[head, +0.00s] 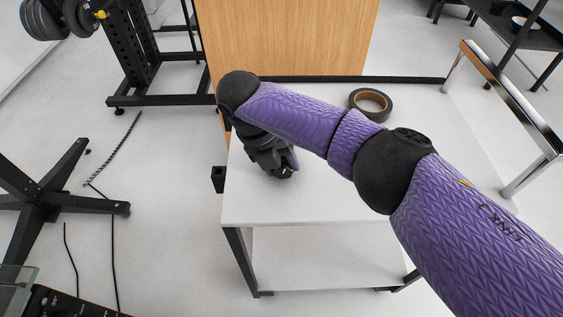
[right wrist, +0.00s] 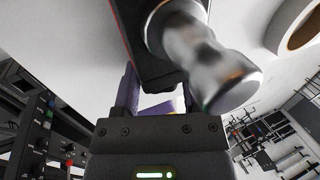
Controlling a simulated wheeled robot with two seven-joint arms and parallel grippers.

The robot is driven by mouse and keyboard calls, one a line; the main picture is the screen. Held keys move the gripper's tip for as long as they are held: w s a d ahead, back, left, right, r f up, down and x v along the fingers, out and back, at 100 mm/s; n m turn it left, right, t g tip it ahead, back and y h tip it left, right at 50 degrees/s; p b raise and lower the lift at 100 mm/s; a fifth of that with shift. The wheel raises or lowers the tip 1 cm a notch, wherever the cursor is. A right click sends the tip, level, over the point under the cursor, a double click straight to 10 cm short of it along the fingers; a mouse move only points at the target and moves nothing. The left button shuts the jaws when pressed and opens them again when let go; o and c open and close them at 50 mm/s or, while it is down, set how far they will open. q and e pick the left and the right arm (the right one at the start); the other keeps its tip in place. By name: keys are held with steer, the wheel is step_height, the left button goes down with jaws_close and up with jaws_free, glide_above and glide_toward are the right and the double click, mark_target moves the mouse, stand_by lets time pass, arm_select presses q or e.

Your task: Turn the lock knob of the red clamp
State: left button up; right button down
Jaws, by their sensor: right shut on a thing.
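My right gripper (head: 283,172) points down over the left part of the white table in the head view and hides what it holds. In the right wrist view, the clamp (right wrist: 140,45) is a dark block with a thin red edge. A shiny metal knob (right wrist: 200,60) sticks out from it, close to the camera and partly blurred. The purple fingers of the right gripper (right wrist: 158,100) stand on either side of the dark block and are shut on it. The knob is in front of the fingers, not between them. My left gripper is not in view.
A black tape roll (head: 371,103) lies on the white table (head: 330,205) towards the back, behind my right arm. A small black bracket (head: 218,179) sits at the table's left edge. A wooden panel (head: 290,35) stands behind; a chrome rail (head: 510,95) is at right.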

steer(key=shift+h+b, duration=0.3)
steer(key=shift+h, duration=0.2)
steer(key=shift+c, duration=0.7)
jaws_free()
steer(key=p+v, duration=0.1)
steer(key=v, duration=0.9)
